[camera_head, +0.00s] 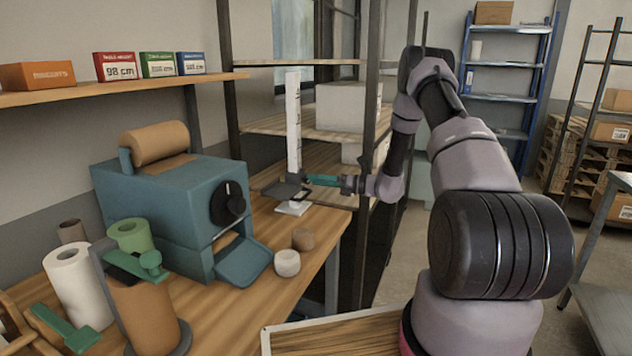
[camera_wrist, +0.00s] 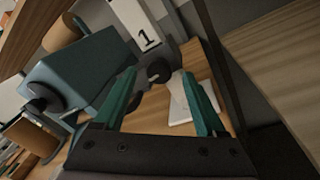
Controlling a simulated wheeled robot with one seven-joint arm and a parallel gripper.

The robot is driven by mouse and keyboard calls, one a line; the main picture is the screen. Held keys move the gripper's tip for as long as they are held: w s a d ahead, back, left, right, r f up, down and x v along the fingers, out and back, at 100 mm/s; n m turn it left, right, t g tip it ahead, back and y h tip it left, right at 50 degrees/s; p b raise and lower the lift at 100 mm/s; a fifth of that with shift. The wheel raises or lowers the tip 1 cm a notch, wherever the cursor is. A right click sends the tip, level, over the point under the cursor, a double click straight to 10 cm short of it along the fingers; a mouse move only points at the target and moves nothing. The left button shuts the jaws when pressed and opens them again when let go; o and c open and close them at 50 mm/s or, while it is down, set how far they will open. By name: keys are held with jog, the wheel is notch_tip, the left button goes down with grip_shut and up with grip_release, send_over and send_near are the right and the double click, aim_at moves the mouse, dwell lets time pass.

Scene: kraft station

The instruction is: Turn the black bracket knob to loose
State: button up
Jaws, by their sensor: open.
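A white upright scale post (camera_head: 293,120) with dark marks stands on a white base plate (camera_head: 290,209) at the back end of the wooden bench. A dark bracket (camera_head: 283,190) sits low on the post. My gripper (camera_head: 309,180) with teal fingers reaches the bracket from the right. In the wrist view, a round black knob (camera_wrist: 158,70) lies between the tips of my open fingers. I cannot tell whether either finger touches it. The knob's loose or tight position is not readable. The post also shows there with a "1" (camera_wrist: 146,38).
A blue-grey machine (camera_head: 150,200) with a black dial (camera_head: 228,204) and a brown roll on top stands left of the post. Small boxes line the wall shelf (camera_head: 120,88).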

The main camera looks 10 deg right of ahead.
jog(key=shift+w+a, duration=0.2)
jog(key=shift+a, duration=0.15)
grip_shut()
jog(key=shift+n, duration=1.5)
grip_release()
jog(key=v, duration=1)
jog(key=shift+s+d+r, duration=0.2)
jog(key=shift+d+r, duration=0.1)
